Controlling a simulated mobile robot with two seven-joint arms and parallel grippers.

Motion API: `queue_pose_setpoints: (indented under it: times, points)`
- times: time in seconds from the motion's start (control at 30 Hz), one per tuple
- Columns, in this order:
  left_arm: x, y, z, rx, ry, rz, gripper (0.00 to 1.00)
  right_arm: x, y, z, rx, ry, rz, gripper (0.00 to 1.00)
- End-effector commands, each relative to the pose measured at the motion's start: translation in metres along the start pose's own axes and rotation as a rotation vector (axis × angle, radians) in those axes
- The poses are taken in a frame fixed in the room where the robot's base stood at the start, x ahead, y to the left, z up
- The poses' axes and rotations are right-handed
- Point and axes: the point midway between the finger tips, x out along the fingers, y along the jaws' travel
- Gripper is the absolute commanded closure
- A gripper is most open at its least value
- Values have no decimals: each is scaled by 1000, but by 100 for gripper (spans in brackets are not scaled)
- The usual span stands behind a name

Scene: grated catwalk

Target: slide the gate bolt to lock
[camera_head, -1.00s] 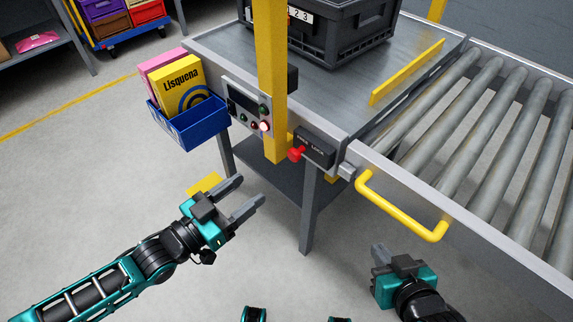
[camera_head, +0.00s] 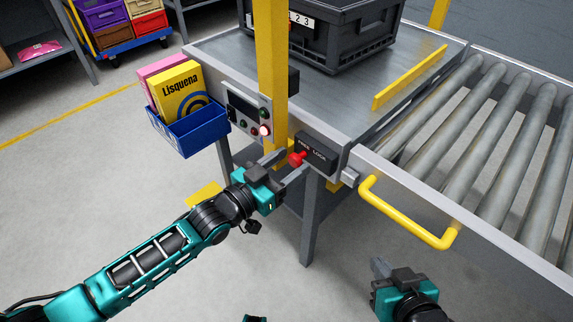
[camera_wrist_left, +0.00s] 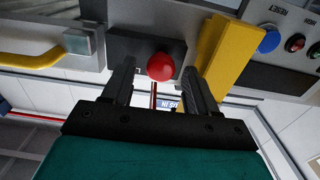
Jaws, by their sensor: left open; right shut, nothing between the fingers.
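The gate bolt is a black block (camera_head: 319,152) marked with "LOCK" and has a red knob (camera_head: 296,159) at its left end. It is mounted on the table's front edge, beside the yellow post. My left gripper (camera_head: 283,160) is open, with its fingers reaching up to the knob. In the left wrist view the red knob (camera_wrist_left: 161,67) shows between the two fingertips (camera_wrist_left: 160,80), with a gap on both sides. Whether a finger touches it I cannot tell. My right gripper (camera_head: 379,268) is shut and empty, low at the right below the yellow handle.
The yellow post (camera_head: 271,75) stands just left of the bolt, next to a button panel (camera_head: 248,117). A yellow gate handle (camera_head: 409,222) sticks out from the roller conveyor (camera_head: 500,140). A blue bin (camera_head: 190,129) with boxes hangs at the left. A black crate (camera_head: 330,38) stands on the table.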

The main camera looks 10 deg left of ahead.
Motion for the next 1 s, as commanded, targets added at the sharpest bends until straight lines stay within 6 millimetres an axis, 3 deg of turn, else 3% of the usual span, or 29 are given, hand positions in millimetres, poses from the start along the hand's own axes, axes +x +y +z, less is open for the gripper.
queue_pose_setpoints:
  times: [0.07,0.6,0.73,1.0]
  points:
    - [0,0,0,0,0,0,44,0,0,0,-1,1,0,100]
    - [0,0,0,0,0,0,95,1,2,2,-12,-3,-1,100]
    - [0,6,-1,-3,0,1,97,-1,2,-1,-12,-3,0,100]
    - [0,44,-1,-4,-1,1,97,-8,4,-9,-13,3,9,100]
